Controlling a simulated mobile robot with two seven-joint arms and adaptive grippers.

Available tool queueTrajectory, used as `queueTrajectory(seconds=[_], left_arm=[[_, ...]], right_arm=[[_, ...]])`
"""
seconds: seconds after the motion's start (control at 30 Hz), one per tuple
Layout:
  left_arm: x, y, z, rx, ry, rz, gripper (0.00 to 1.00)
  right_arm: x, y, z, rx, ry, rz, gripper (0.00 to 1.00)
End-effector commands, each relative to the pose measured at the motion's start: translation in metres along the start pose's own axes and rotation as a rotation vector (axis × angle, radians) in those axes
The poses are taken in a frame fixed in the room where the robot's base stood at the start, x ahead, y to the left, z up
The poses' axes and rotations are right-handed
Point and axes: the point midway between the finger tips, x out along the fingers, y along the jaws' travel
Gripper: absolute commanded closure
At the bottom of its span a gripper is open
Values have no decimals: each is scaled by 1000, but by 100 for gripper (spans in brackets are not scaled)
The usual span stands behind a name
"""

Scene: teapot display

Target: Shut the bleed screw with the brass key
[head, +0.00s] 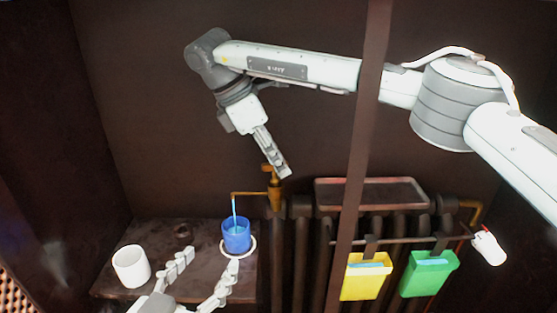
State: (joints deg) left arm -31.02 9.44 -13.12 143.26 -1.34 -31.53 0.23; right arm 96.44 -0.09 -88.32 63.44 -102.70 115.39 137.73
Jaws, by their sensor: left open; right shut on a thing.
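The brass key (267,168) shows at the fingertips of my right gripper (277,168), which is shut on it above the brass valve (275,196) of the radiator. The bleed screw itself is too small to make out, and I cannot tell how the key sits on it. A thin brass spout (250,193) runs left from the valve. A light-blue stream (234,208) drops from its end into a blue cup (236,240). The cup stands upright on a white-rimmed round mat (252,251). My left gripper (210,263) is open and empty, in front and left of the cup.
A white cup (131,267) stands left on the dark table (205,232). A brown post (359,150) crosses before the radiator (302,250). A tray (370,192) lies on top. Yellow (362,283) and green (428,279) bins hang from the rail, with a white object (489,247) to their right.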

Motion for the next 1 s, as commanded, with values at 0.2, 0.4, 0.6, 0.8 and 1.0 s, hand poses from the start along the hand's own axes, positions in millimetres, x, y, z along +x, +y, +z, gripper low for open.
queueTrajectory(seconds=[0.2, 0.4, 0.6, 0.8, 1.0], left_arm=[[-1, 0, -4, 0, 0, 0, 39], [-2, 0, -11, 0, 0, 0, 39], [-3, -1, -16, 0, 0, 0, 39], [-4, -1, -22, 0, 0, 0, 39], [-5, -1, -28, 0, 0, 0, 39]], right_arm=[[-4, 3, -1, 29, 7, -1, 100], [-4, 3, -1, 85, 6, -30, 100], [-4, 3, 0, 144, 7, -59, 100], [-4, 3, 0, 201, 6, -88, 100], [-3, 3, 0, 259, 7, -118, 100]])
